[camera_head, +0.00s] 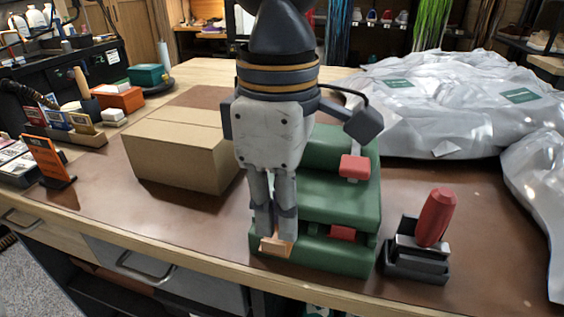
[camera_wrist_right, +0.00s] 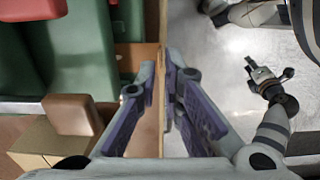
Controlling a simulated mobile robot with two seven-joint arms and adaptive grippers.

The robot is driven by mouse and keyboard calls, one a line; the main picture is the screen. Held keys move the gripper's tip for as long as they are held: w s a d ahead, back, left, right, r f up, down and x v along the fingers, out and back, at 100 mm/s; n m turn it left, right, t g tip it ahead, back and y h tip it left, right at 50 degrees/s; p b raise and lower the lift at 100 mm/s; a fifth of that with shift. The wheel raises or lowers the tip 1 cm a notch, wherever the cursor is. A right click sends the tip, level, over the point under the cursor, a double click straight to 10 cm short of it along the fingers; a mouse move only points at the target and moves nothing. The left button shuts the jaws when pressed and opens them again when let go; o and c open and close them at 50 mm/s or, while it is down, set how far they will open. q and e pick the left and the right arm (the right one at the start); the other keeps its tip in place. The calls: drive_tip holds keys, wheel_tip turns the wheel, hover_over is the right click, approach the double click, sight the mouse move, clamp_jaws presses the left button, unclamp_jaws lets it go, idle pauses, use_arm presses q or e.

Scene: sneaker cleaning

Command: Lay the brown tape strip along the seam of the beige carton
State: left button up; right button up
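The beige carton (camera_head: 180,150) sits closed on the bench left of centre, its seam running across the top. A corner of it shows at lower left in the right wrist view (camera_wrist_right: 40,145). My right gripper (camera_head: 275,236) points down in front of the green stepped device (camera_head: 325,200), right of the carton and apart from it. Its fingers are close together, with the brown tape strip (camera_head: 279,247) at their tips. In the right wrist view, the strip appears as a thin edge between the fingers (camera_wrist_right: 162,85).
A red-handled tool (camera_head: 436,218) stands in a dark holder at right. Silvery plastic bags (camera_head: 440,105) cover the back right. An orange card (camera_head: 46,158) and small boxes stand at left. The bench front is clear below the carton.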

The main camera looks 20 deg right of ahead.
sight(280, 244)
wheel_tip(280, 244, down, 4)
drive_tip(key=shift+f, duration=0.25)
drive_tip(key=shift+c, duration=0.3)
clamp_jaws()
drive_tip(key=s+a, duration=0.5)
drive_tip(key=s, duration=0.3)
drive_tip(key=shift+s+a+r, duration=0.15)
drive_tip(key=shift+a, duration=0.1)
idle(0.5)
wheel_tip(280, 244, up, 8)
idle(0.7)
